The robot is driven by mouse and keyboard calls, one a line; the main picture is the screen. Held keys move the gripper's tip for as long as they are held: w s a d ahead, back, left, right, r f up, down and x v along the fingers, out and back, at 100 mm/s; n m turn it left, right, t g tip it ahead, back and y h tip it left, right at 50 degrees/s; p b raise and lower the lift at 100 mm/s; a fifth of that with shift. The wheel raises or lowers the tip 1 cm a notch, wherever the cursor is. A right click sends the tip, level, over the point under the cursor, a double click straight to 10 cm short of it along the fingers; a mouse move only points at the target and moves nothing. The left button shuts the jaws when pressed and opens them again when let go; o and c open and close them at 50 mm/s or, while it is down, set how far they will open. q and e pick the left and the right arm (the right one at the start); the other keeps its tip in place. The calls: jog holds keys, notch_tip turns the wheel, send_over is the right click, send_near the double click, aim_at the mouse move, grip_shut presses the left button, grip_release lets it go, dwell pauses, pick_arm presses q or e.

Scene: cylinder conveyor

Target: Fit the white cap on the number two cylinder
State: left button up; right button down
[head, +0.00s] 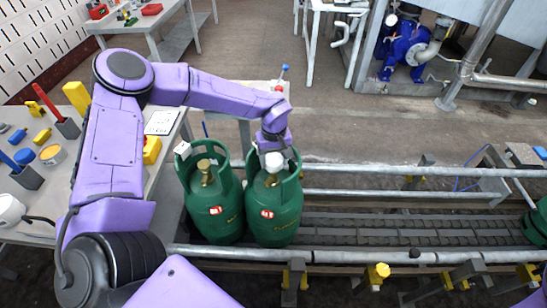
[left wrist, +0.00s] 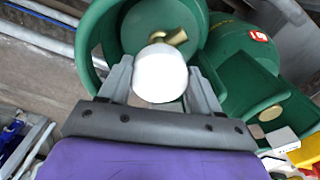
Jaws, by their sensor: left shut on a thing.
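My left gripper (head: 272,148) is shut on the white cap (head: 274,161), which also shows between its two fingers in the left wrist view (left wrist: 160,73). It holds the cap over the collar of the right one of two green cylinders (head: 274,218). In the left wrist view that cylinder's brass valve (left wrist: 176,38) shows just beyond the cap; I cannot tell whether they touch. The other green cylinder (head: 217,217) stands close on the left, its brass valve (head: 205,170) bare. I cannot read a number on either cylinder. My right gripper is not in view.
Both cylinders stand on a roller conveyor (head: 390,227) between metal rails (head: 400,256). Another green cylinder (head: 537,225) is at the right edge. The conveyor's middle is clear.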

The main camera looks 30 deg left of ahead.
aim_at(274, 160)
pick_arm(q)
jog(key=shift+f+b, duration=0.8)
jog(key=shift+f, duration=0.8)
jog(key=o, duration=1.1)
jog(key=shift+r, duration=0.1)
notch_tip(274, 160, up, 10)
jog(key=shift+r+b, duration=0.2)
jog(key=shift+b, duration=0.1)
jog(key=shift+s, duration=0.1)
